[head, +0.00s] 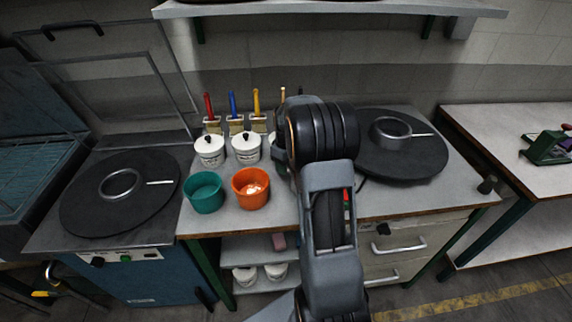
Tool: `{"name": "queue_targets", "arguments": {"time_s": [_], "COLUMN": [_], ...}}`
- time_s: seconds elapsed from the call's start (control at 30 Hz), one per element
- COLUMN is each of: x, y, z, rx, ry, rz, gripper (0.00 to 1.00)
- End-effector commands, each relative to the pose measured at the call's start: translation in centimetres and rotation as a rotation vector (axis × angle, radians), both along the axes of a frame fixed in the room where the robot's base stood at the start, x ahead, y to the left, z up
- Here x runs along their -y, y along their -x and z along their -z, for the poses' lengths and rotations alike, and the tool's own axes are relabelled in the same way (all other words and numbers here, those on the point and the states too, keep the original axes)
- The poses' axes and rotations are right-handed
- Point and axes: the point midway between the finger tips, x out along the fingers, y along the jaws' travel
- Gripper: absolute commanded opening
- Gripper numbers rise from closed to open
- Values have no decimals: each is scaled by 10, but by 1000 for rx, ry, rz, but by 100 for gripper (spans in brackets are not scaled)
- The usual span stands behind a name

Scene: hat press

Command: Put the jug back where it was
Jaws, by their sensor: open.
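My arm reaches up over the middle of the workbench (228,222), and its thick dark wrist blocks the view of what lies behind it. My gripper's fingers are hidden behind the wrist. I cannot make out a jug for certain. Two white lidded pots (209,150) (246,147) with black knobs stand left of my wrist. In front of them are an open teal pot (204,191) and an open orange pot (251,188) with something light inside. A sliver of something dark green shows beside the wrist, too covered to identify.
Several colour-handled brushes (233,108) stand behind the pots. A dark round plate with a ring (391,132) lies right of my wrist; a similar one (119,184) is on the left machine. White pots (245,276) sit on the lower shelf. A wall shelf (330,8) hangs above.

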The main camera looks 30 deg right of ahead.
Motion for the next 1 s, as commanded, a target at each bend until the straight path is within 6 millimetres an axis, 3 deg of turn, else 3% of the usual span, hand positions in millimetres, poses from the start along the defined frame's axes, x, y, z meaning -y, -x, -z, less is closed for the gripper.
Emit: {"name": "queue_targets", "arguments": {"time_s": [0.23,0.7,1.0], "x": [0,0,-10], "y": [-1,0,5], "z": [-13,-98,-127], "rx": [3,3,13], "ry": [1,1,5], "rz": [0,0,10], "gripper": [41,41,41]}}
